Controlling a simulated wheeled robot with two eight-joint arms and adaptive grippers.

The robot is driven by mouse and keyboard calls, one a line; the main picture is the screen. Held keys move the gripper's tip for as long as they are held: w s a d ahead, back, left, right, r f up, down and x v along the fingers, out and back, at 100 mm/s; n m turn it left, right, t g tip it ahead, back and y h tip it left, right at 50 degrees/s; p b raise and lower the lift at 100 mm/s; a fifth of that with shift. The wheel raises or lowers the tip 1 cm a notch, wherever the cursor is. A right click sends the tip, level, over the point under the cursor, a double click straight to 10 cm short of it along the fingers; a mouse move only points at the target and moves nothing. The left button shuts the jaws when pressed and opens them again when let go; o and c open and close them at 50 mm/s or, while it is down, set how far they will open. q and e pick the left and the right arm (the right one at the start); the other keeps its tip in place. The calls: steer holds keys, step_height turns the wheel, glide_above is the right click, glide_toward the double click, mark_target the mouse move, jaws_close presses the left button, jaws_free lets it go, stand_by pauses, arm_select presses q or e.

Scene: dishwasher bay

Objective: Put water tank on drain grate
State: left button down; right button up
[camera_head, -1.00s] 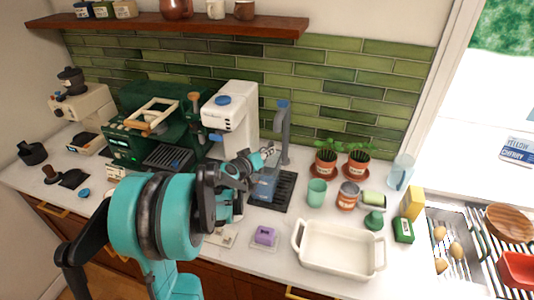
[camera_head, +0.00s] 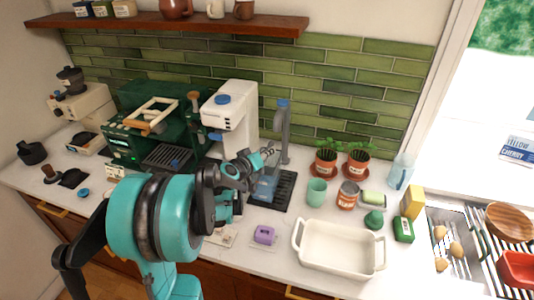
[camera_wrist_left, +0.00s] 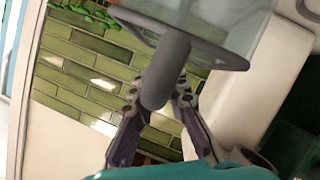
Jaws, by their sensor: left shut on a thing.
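The water tank (camera_head: 265,188) is a translucent bluish container, partly hidden behind my left arm. It appears upright at the left part of the dark slatted drain grate (camera_head: 286,194). I cannot tell whether its base touches the grate. My left gripper (camera_head: 267,156) is at the tank's top. In the left wrist view, the fingers (camera_wrist_left: 163,95) are shut on the tank's grey rounded handle (camera_wrist_left: 168,62), with the clear tank body (camera_wrist_left: 215,18) beyond it. My right gripper is not in view.
A green cup (camera_head: 316,192), a can (camera_head: 347,195) and potted plants (camera_head: 326,160) stand to the right. A white baking dish (camera_head: 338,250) lies in front. A purple item (camera_head: 264,235) sits near the counter edge.

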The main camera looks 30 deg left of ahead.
arm_select(q)
steer(key=shift+f, duration=0.1)
stand_by(0.3)
steer(key=c, duration=1.4)
jaws_free()
steer(key=v, duration=1.2)
steer(key=shift+s, duration=0.1)
